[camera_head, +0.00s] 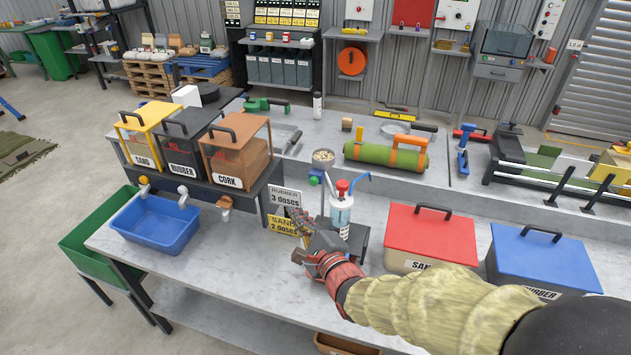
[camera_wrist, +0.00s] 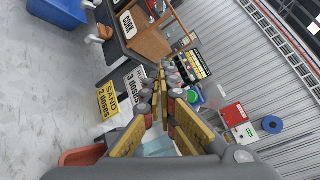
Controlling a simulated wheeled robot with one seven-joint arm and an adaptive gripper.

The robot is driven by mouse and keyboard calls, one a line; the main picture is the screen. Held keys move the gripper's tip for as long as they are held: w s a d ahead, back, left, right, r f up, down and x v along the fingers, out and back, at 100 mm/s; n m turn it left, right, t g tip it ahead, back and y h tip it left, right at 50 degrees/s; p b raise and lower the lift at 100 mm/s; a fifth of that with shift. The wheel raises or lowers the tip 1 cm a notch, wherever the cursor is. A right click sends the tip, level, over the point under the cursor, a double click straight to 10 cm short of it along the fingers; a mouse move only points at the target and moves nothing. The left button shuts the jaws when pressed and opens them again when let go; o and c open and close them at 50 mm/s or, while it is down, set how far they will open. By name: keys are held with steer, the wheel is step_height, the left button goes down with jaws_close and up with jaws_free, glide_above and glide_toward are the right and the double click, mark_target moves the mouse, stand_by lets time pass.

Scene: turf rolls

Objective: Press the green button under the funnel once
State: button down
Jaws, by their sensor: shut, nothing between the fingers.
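A small green part (camera_head: 315,178) shows in the head view just below a round cup of pale pieces (camera_head: 323,157), which may be the funnel. It is too small to tell if it is the button. In the wrist view a green round thing (camera_wrist: 194,96) lies right of the fingers; I cannot tell if it is the same part. My gripper (camera_head: 298,217) is shut and empty above the bench, in front of the dose signs and left of a clear bottle with a red top (camera_head: 341,208). Its fingers (camera_wrist: 160,82) point away from the wrist camera.
The "SAND 2 doses" sign (camera_wrist: 108,101) is close left of my fingers. The sand, rubber and cork hoppers (camera_head: 232,150) stand left, above a blue tub (camera_head: 155,222). Red (camera_head: 432,232) and blue-lidded (camera_head: 543,260) boxes stand right. A green roll (camera_head: 385,157) lies behind.

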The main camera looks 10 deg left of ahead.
mark_target(314, 181)
steer(key=shift+r+m, duration=0.4)
steer(key=shift+m, duration=0.4)
steer(key=w, duration=0.8)
steer(key=shift+w+d, duration=0.35)
steer(key=shift+w, duration=0.05)
stand_by(1.0)
steer(key=shift+w, duration=0.4)
steer(key=shift+w+p, duration=0.3)
steer(key=shift+w, duration=0.25)
stand_by(0.7)
steer(key=shift+s, duration=0.1)
stand_by(0.6)
steer(key=shift+s, duration=0.85)
